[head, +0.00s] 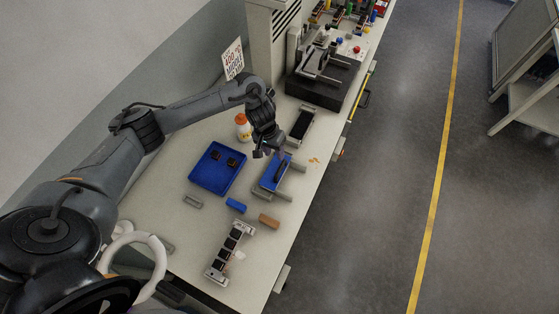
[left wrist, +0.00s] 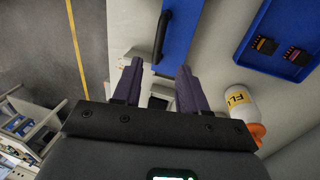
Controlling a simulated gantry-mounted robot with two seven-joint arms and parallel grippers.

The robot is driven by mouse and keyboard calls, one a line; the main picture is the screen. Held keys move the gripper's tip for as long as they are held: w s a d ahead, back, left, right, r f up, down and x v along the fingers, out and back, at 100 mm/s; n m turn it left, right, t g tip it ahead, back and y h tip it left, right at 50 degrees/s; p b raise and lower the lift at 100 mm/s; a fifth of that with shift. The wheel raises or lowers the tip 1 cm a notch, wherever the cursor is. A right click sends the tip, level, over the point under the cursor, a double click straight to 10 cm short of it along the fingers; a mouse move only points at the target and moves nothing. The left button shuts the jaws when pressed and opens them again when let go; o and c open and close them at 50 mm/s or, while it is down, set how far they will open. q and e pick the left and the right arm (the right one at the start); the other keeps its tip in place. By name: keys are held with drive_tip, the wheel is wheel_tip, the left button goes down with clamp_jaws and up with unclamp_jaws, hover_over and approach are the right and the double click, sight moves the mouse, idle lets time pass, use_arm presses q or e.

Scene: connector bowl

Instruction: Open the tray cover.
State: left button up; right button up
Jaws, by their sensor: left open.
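The tray cover (head: 268,184) is a blue plate with a black bar handle (head: 281,171), lying on a grey tray on the bench. In the left wrist view the blue cover (left wrist: 185,40) and its black handle (left wrist: 163,36) show at the top, ahead of the fingers. My left gripper (head: 270,154) is at the far end of the cover. Its two dark purple fingers (left wrist: 160,68) are apart with nothing held between them, and the handle lies beyond their tips, roughly in line with the gap. My right gripper is not in view.
A blue tray (head: 203,181) with dark connectors stands left of the cover. A white bottle with an orange cap (head: 242,129) is close to the gripper. A second grey tray (head: 300,125) is behind. Blue and brown blocks (head: 269,221) and a connector rack (head: 230,252) lie in front.

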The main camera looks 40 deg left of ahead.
sight(279, 169)
use_arm(q)
drive_tip(key=f, duration=0.3)
drive_tip(key=d+f, duration=0.1)
drive_tip(key=f, duration=0.2)
drive_tip(key=d+f, duration=0.1)
drive_tip(key=f, duration=0.2)
drive_tip(key=shift+w+f+b, duration=0.15)
drive_tip(key=shift+b, duration=0.15)
drive_tip(key=shift+c, duration=0.3)
clamp_jaws()
